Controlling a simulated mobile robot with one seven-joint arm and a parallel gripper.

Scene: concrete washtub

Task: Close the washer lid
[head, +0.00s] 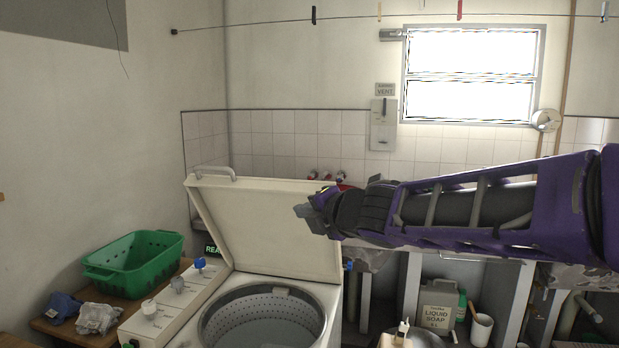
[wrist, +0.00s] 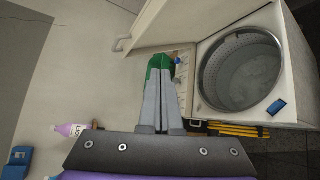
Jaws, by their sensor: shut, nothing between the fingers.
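The washer lid (head: 265,225) is a cream panel standing raised and leaning back at the rear of the washer, with a handle (head: 215,171) on its top edge. The washer (head: 334,290) is a top loader, and its round metal drum (head: 262,322) is open to view. In the wrist view the lid (wrist: 172,22) is at the top and the drum (wrist: 241,72) at the right. My gripper (head: 303,211) is in front of the lid's upper right part in the head view; whether it touches is unclear. Its fingers (wrist: 161,131) are together and empty.
A green basket (head: 133,262) and crumpled cloths (head: 98,318) are on a wooden table at left. Control knobs (head: 178,284) line the washer's left side. Soap (head: 437,305) and a white cup (head: 482,329) are at right. A clothesline (head: 280,22) crosses above.

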